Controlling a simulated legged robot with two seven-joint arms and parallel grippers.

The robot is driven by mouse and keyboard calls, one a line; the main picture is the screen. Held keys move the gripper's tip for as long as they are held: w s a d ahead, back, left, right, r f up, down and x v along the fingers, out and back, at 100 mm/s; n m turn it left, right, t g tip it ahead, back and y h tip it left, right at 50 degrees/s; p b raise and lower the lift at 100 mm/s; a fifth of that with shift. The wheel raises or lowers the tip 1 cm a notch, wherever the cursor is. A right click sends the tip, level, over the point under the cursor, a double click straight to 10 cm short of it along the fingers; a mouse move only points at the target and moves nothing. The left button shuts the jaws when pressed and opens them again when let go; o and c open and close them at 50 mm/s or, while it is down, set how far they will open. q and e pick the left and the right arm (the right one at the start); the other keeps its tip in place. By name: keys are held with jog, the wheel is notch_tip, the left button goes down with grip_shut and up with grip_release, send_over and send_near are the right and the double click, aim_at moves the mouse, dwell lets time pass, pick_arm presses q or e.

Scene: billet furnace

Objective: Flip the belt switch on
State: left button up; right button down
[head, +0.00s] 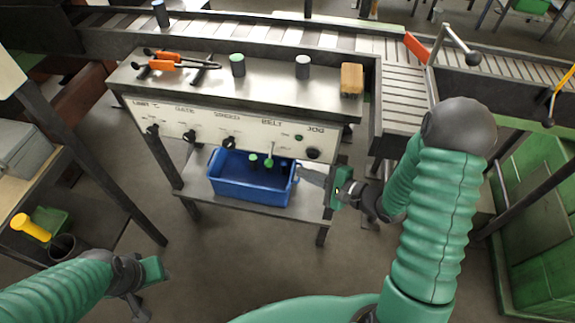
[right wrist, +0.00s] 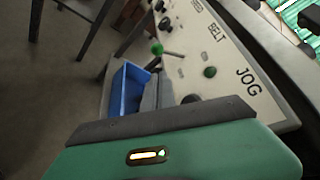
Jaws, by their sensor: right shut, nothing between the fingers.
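The belt switch (head: 269,161) is a short lever with a green tip under the BELT label on the white panel (head: 200,122). In the head view its tip hangs downward. It also shows in the right wrist view as a green ball on a stem (right wrist: 157,48). My right gripper (head: 302,173) is shut and empty, to the right of and a little below the lever, apart from it. Its grey fingers in the right wrist view (right wrist: 158,92) point toward the panel. My left gripper (head: 143,287) is low at left, away from the panel; its jaw opening is unclear.
A blue bin (head: 230,190) sits on the shelf below the panel. A black JOG knob (head: 313,153) and a green button (head: 299,137) are right of the lever. Orange tongs (head: 165,65) and small cylinders lie on the bench top. A roller conveyor (head: 400,90) runs behind.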

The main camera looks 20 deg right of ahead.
aim_at(271, 155)
jog(key=b+x, duration=0.2)
jog(key=x, duration=0.7)
jog(key=shift+w+f, duration=0.15)
jog(key=shift+w, duration=0.1)
